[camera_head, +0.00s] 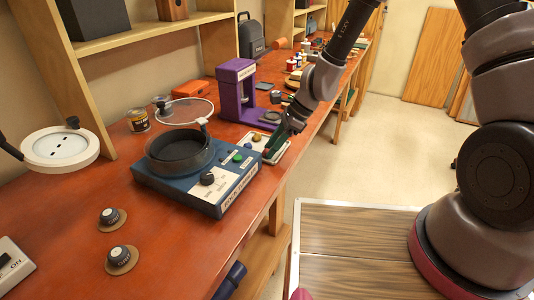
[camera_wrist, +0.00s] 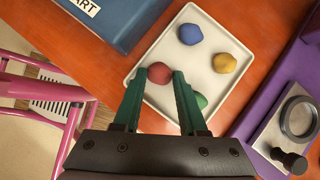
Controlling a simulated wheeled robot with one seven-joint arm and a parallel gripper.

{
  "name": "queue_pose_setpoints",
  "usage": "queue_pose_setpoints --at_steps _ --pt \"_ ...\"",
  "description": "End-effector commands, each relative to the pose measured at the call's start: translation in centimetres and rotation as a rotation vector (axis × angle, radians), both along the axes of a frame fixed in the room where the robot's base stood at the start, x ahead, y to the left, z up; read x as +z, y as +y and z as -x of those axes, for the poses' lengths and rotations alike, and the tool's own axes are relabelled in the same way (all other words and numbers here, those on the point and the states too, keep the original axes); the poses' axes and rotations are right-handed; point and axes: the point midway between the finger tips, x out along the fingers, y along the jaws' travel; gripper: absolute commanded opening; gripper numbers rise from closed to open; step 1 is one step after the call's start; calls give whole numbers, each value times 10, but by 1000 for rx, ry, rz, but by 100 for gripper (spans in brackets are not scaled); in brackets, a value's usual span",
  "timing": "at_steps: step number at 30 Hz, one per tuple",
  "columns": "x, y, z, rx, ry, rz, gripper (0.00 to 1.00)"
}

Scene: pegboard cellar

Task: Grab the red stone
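The red stone (camera_wrist: 160,73) lies on a white tray (camera_wrist: 207,51) near its left side in the wrist view. My gripper (camera_wrist: 161,72) points down over it with its two green fingers apart. One fingertip is on each side of the stone, and I cannot tell whether they touch it. A blue stone (camera_wrist: 190,34), a yellow stone (camera_wrist: 224,62) and a green stone (camera_wrist: 201,101) share the tray; the right finger partly hides the green one.
A blue rock tumbler (camera_head: 195,170) stands left of the tray on the red-brown bench. A purple device (camera_head: 232,90) stands just behind the tray, close to my arm. A pink metal frame (camera_wrist: 40,90) shows left of the bench in the wrist view.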

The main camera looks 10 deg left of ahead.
Motion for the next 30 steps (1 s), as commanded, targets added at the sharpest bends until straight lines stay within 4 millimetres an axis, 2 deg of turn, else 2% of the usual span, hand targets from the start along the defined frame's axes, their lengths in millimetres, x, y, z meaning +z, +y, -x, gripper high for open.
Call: queue_pose_setpoints --at_steps 2,14,17,24,30 --pt "0 0 0 0 0 0 0" --pt "7 0 0 3 -3 0 0" --pt "18 0 0 4 -5 0 0" --pt "63 1 -1 3 -8 -1 0" --pt "92 0 0 2 -2 -1 0"
